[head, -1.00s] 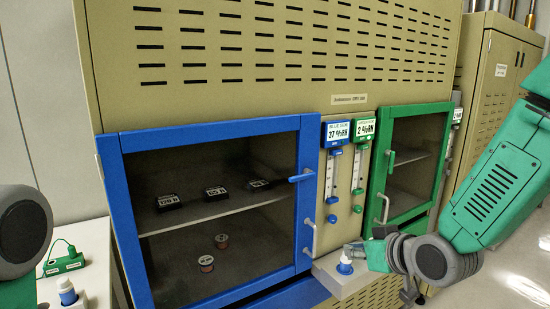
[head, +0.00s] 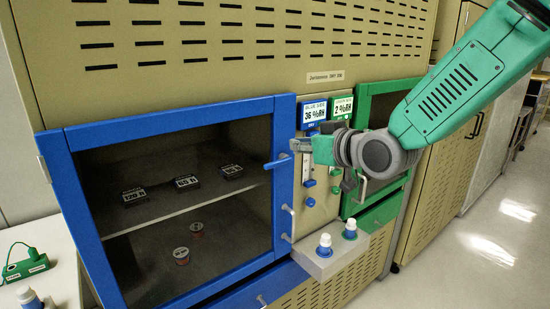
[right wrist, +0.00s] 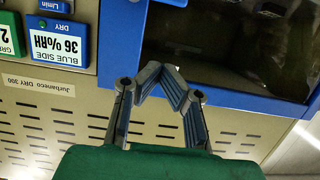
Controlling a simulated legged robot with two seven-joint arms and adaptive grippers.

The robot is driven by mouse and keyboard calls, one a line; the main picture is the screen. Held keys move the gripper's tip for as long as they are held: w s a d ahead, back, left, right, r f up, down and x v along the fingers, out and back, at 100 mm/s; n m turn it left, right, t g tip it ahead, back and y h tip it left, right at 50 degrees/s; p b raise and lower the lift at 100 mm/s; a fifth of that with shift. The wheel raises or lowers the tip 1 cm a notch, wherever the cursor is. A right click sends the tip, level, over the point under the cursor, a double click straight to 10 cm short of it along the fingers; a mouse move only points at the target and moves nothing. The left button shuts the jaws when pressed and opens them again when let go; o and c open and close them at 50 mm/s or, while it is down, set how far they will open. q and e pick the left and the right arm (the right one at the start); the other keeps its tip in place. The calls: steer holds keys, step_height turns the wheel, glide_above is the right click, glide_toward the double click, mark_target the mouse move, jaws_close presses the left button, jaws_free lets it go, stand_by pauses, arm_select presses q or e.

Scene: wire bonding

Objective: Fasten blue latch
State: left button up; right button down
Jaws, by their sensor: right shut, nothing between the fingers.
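The blue latch (head: 277,163) is a small blue bar on the right edge of the blue-framed cabinet door (head: 284,205), which looks closed against the cabinet. My right gripper (head: 298,145) comes in from the right, just right of and slightly above the latch. Its fingers are shut and empty. I cannot tell whether the fingertips touch the latch. In the right wrist view the fingers (right wrist: 165,76) meet in front of the blue frame (right wrist: 230,99), and the latch cannot be made out there. My left gripper is out of view.
A panel with a blue-side display (head: 313,114) and a green-side display (head: 342,106) stands behind my right gripper. The green door frame (head: 361,115) lies to its right. A white box (head: 325,262) with two capped bottles juts out below.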

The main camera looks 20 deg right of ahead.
steer(key=p, duration=0.2)
glide_above(271, 165)
steer(key=shift+w+d+f, duration=0.1)
steer(key=shift+d+f, duration=0.05)
steer(key=shift+f, duration=0.45)
steer(key=shift+d+f, duration=0.15)
steer(key=shift+f, duration=0.45)
step_height(271, 165, down, 2)
steer(key=shift+f, duration=0.25)
steer(key=shift+s+d+f, duration=0.1)
steer(key=shift+s+f, duration=0.1)
steer(key=shift+f, duration=0.3)
steer(key=shift+d+f, duration=0.1)
steer(key=shift+d, duration=0.1)
